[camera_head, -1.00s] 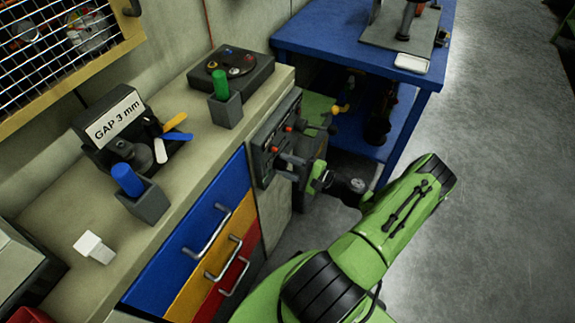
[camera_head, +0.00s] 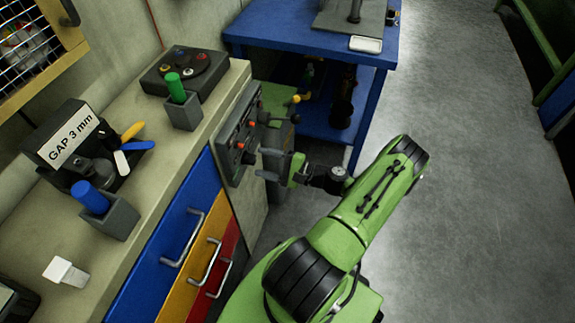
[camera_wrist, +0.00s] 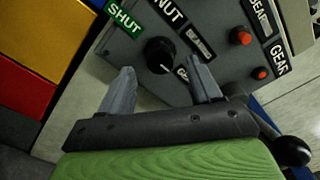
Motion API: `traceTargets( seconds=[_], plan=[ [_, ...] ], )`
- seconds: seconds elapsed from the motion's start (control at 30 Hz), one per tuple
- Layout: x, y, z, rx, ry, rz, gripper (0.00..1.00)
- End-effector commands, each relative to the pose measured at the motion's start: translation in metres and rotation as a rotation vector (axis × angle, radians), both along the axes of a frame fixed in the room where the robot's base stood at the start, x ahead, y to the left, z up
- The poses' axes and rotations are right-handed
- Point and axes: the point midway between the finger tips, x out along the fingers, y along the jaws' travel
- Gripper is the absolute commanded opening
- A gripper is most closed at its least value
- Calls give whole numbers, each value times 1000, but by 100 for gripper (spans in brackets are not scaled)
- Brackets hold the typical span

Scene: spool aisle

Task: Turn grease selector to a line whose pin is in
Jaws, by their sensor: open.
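The grey selector panel (camera_head: 238,138) is on the right end of the workbench, facing my gripper. In the wrist view, a round black knob (camera_wrist: 160,54) with a white pointer mark sits on the panel (camera_wrist: 135,50), its mark toward the lower right. Two red pins (camera_wrist: 241,37) stand out to the knob's right. My gripper (camera_wrist: 160,84) is open and empty, its fingers pointing at the panel on either side below the knob. My gripper (camera_head: 268,164) also shows in the head view.
A black ball-ended lever (camera_wrist: 292,152) is close to my gripper's right side. Blue, yellow and red drawers (camera_head: 202,245) with handles are left of the panel. A blue table (camera_head: 310,35) stands behind it. Open floor (camera_head: 470,200) lies to the right.

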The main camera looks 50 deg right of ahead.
Motion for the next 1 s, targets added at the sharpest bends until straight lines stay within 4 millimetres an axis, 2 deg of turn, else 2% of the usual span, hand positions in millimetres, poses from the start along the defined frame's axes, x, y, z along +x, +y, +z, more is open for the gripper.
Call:
traceTargets(
  seconds=[0.03,0.2,0.4,0.6,1.0],
  plan=[
    [-14,-7,2,-2,1,-7,63],
    [-61,-23,1,-3,0,-7,63],
    [-104,-38,0,-3,0,-5,63],
    [-118,-42,0,-1,0,0,63],
    [-118,-42,1,-1,0,0,63]
  ],
)
